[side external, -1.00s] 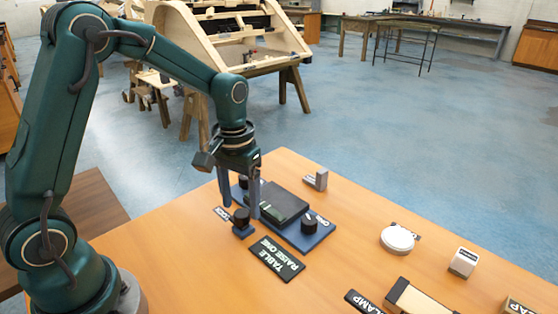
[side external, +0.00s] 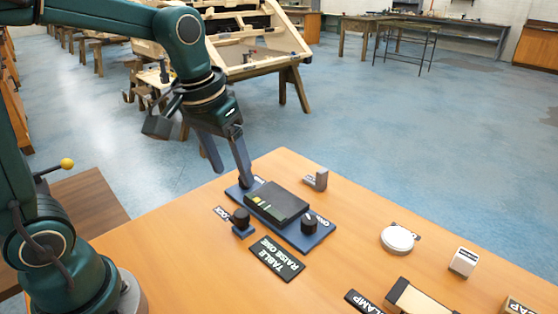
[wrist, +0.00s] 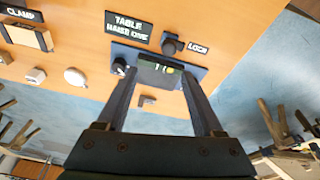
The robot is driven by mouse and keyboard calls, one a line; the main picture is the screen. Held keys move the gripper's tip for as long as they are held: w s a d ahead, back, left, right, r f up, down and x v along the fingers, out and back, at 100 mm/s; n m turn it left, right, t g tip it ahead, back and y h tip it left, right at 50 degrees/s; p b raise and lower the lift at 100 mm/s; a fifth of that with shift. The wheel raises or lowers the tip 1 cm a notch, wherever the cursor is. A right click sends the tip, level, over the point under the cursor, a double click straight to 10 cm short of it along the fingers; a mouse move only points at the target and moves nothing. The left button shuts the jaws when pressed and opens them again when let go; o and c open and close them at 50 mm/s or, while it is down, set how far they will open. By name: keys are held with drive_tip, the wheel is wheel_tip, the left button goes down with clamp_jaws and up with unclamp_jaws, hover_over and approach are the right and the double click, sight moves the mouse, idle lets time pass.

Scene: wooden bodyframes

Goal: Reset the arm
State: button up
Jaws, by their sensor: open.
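My gripper (side external: 228,160) is open and empty in the side external view, tilted and raised above the far left edge of the wooden table. Its two fingers point down, with the right one in front of the back part of a blue control panel (side external: 316,240). The panel has a dark box (side external: 277,202) with small coloured marks and a black knob (side external: 309,223). A second black knob (side external: 241,218) stands on a small blue base beside it.
A "TABLE RAISE ONE" sign (side external: 276,259) lies before the panel. A grey bracket (side external: 318,180), white round disc (side external: 397,239), white block (side external: 464,262) and clamp piece (side external: 415,300) stand on the table (side external: 350,250). A wooden frame (side external: 240,70) stands behind on the floor.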

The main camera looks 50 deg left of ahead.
drive_tip(key=s+d+m+t, duration=0.2)
drive_tip(key=s, duration=0.8)
drive_tip(key=shift+s+t, duration=0.15)
drive_tip(key=shift+t, duration=0.25)
